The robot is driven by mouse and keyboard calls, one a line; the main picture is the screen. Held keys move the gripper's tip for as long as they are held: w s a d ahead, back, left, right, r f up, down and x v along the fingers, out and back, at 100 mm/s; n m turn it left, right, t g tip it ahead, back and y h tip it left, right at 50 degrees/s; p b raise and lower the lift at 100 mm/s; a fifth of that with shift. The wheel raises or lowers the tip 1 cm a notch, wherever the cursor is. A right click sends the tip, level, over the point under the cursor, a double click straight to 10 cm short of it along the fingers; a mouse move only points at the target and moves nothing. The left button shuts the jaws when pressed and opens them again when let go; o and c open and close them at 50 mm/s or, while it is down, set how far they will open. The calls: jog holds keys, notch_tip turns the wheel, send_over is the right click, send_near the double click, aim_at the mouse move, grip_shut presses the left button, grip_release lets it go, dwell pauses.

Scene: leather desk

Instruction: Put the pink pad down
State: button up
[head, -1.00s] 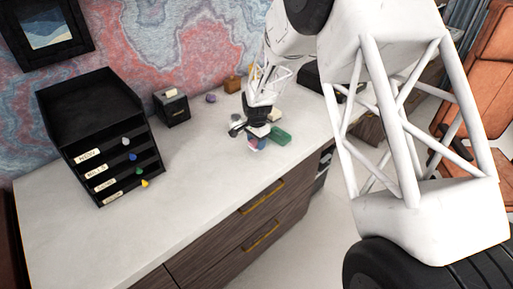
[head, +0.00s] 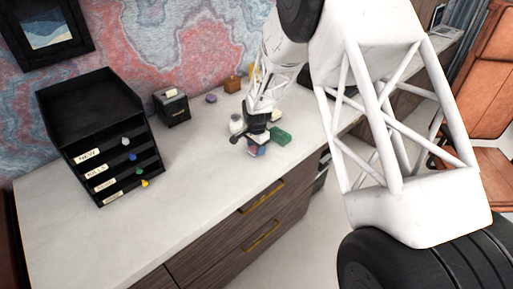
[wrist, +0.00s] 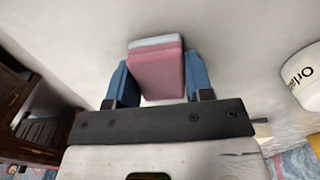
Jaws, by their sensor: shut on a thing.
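The pink pad (wrist: 156,72) shows in the wrist view as a pink block with a pale grey-white layer along its far edge. My gripper (wrist: 154,82) is shut on it, with a blue finger at each side. In the head view my gripper (head: 257,143) is over the desk's front part, and the pad (head: 257,151) shows small below its fingers. Whether the pad touches the desk top is not clear.
A white cup with lettering (wrist: 303,77) stands at right in the wrist view. A black drawer organizer (head: 103,135) stands at left. The desk (head: 190,175) between is clear.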

jog(key=shift+f, duration=0.1)
jog(key=o, duration=0.9)
jog(key=shift+c, duration=0.2)
notch_tip(320, 180, up, 12)
dwell(0.4)
dwell(0.7)
